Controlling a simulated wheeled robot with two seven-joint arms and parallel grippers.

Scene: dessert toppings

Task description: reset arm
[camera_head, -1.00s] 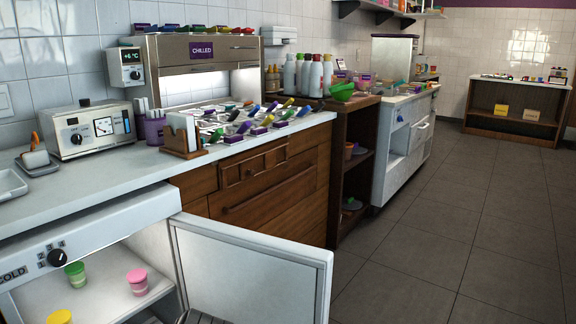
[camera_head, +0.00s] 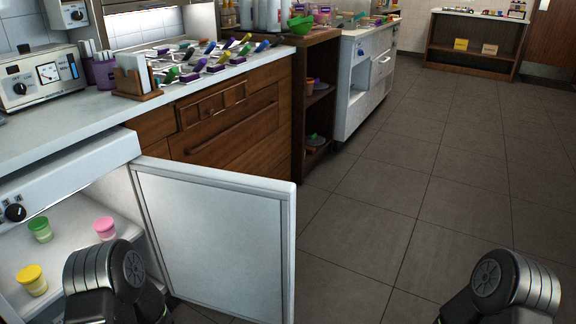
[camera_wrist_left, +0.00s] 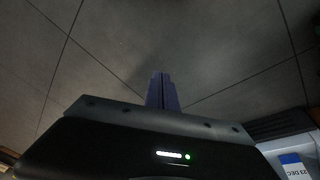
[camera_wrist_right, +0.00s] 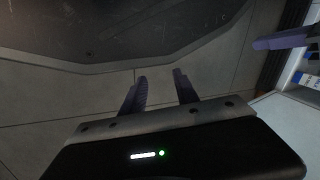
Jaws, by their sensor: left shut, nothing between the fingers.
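My left gripper (camera_wrist_left: 162,78) is shut with its two dark purple fingers together and nothing between them. Bare grey floor lies beyond it in the left wrist view. My right gripper (camera_wrist_right: 160,82) is open and empty, with a clear gap between its fingers. Floor and a dark curved surface lie beyond it. In the head view parts of both my arms show along the bottom edge, and the grippers are hidden there.
An open white fridge door (camera_head: 220,240) stands left of the middle. Inside the fridge are a green cup (camera_head: 40,230), a pink cup (camera_head: 104,227) and a yellow cup (camera_head: 32,280). A topping counter (camera_head: 215,120) stands behind. The floor (camera_head: 400,200) to the right is clear.

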